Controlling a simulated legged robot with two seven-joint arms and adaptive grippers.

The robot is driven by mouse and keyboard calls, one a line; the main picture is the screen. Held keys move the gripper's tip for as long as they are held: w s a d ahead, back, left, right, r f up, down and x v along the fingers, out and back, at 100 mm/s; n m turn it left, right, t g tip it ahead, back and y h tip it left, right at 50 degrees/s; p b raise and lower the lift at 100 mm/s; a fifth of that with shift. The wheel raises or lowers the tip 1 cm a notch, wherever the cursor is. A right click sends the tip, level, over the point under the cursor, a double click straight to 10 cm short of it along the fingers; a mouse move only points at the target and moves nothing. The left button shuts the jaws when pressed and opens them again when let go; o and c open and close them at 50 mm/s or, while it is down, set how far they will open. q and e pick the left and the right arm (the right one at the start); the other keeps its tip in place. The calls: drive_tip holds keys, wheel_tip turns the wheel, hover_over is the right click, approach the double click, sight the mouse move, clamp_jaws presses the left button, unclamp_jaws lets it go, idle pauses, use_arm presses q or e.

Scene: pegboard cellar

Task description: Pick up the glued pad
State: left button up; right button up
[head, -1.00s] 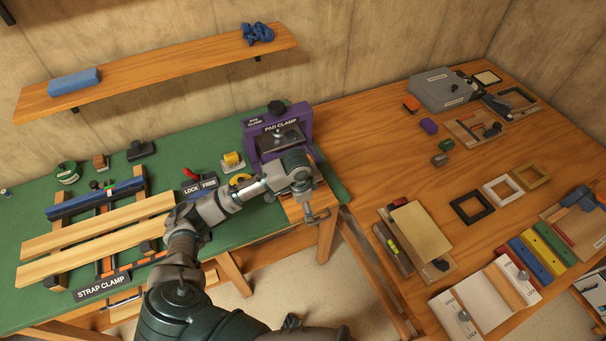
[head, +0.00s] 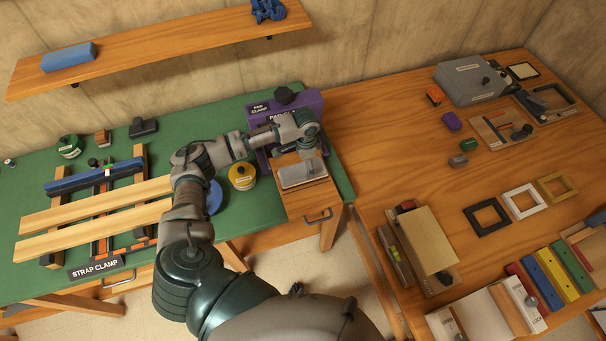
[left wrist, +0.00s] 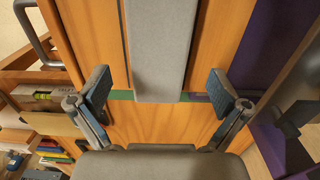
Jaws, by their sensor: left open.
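A flat pale-grey piece (head: 303,174), which I take to be the glued pad, lies on the wooden stand in front of the purple pad clamp (head: 262,108). In the left wrist view it is a long grey bar (left wrist: 160,45) over wooden boards, running between my fingers. My left gripper (head: 308,150) is just behind and above the piece in the head view. Its two dark fingers (left wrist: 160,90) stand wide apart, one on each side of the bar, with gaps and no contact visible. My arm hides much of the clamp. My right gripper is not in view.
A yellow pot (head: 242,177) and a blue disc (head: 214,197) stand left of the stand. The strap clamp with its boards (head: 95,215) fills the green bench's left. A drawer handle (head: 318,216) is on the front. The wooden table (head: 370,130) is clear near the clamp.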

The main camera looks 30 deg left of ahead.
sight(304, 169)
use_arm(q)
drive_tip(key=shift+s+a+f, duration=0.2)
drive_tip(key=shift+a+f, duration=0.05)
drive_tip(key=shift+f, duration=0.4)
drive_tip(key=f, duration=0.4)
drive_tip(key=shift+d, duration=0.25)
drive_tip(key=shift+c, duration=1.2)
drive_tip(key=shift+a, duration=0.2)
drive_tip(key=c, duration=1)
drive_tip(key=shift+o, duration=0.2)
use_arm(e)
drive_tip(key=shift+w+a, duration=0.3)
use_arm(q)
drive_tip(key=shift+r, duration=0.15)
